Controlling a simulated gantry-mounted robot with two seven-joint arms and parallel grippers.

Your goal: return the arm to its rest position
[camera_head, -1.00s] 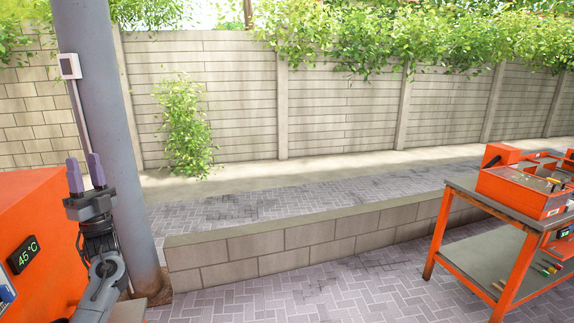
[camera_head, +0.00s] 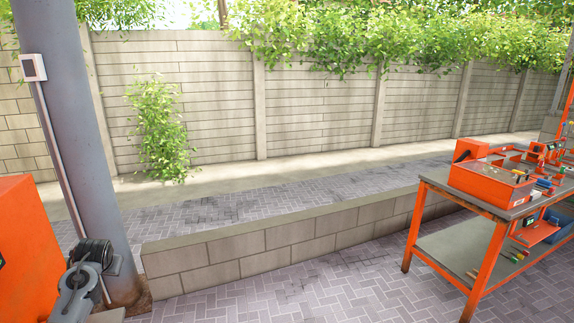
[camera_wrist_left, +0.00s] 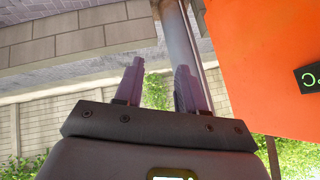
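My left gripper (camera_wrist_left: 160,78) shows in the left wrist view with its two purple-grey fingers apart and nothing between them. In the head view, part of my left arm and its dark wrist (camera_head: 92,254) shows at the lower left, beside the grey pillar; the fingers cannot be made out there. My right arm and gripper are in neither view.
A grey pillar (camera_head: 75,130) and an orange cabinet (camera_head: 25,245) stand close to my left arm. A low block wall (camera_head: 290,240) crosses the middle. An orange workbench (camera_head: 468,194) with boxes and tools stands at the right. Paving (camera_head: 330,295) in front is clear.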

